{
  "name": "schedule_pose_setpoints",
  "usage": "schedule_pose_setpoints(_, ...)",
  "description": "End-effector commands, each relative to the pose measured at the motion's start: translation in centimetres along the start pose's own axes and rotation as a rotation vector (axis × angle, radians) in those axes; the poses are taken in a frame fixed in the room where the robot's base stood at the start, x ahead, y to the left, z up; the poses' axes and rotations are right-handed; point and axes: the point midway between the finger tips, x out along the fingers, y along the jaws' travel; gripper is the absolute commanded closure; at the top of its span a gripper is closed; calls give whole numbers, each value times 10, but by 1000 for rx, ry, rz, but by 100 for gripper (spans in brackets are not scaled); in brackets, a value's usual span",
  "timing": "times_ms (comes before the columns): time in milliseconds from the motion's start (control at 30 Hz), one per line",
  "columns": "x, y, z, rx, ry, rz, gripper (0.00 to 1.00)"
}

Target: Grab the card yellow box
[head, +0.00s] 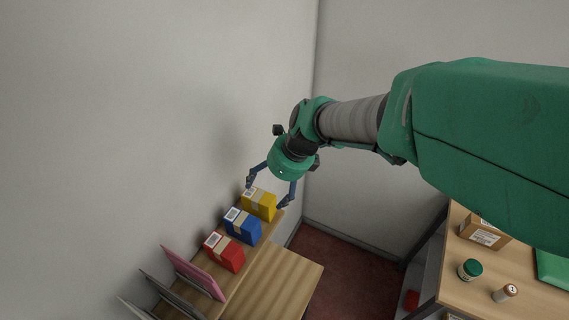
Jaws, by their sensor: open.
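The yellow card box (259,204) stands at the far end of a wooden shelf along the left wall, with a tan tape strip and a white label on it. My gripper (267,196) is open, pointing down, with one finger on each side of the yellow box in the picture. The fingers look apart from the box. I cannot tell how high the fingertips are relative to its top.
A blue box (242,226) and a red box (224,252) stand close by on the shelf (222,294). A pink panel (193,271) leans nearer. At right, a counter (455,285) holds a brown carton (484,235), a green-lidded jar (470,269) and a small cylinder (504,293).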

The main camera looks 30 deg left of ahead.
Motion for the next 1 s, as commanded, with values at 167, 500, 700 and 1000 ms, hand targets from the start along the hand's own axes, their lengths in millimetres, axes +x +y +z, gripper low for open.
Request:
schedule_pose_setpoints(167,0,0,0,-1,0,0,20)
schedule_pose_setpoints(500,30,0,-1,0,2,2,20)
schedule_pose_setpoints(700,61,1,-1,-2,2,2,20)
schedule_pose_setpoints(1000,85,0,-1,-2,0,0,20)
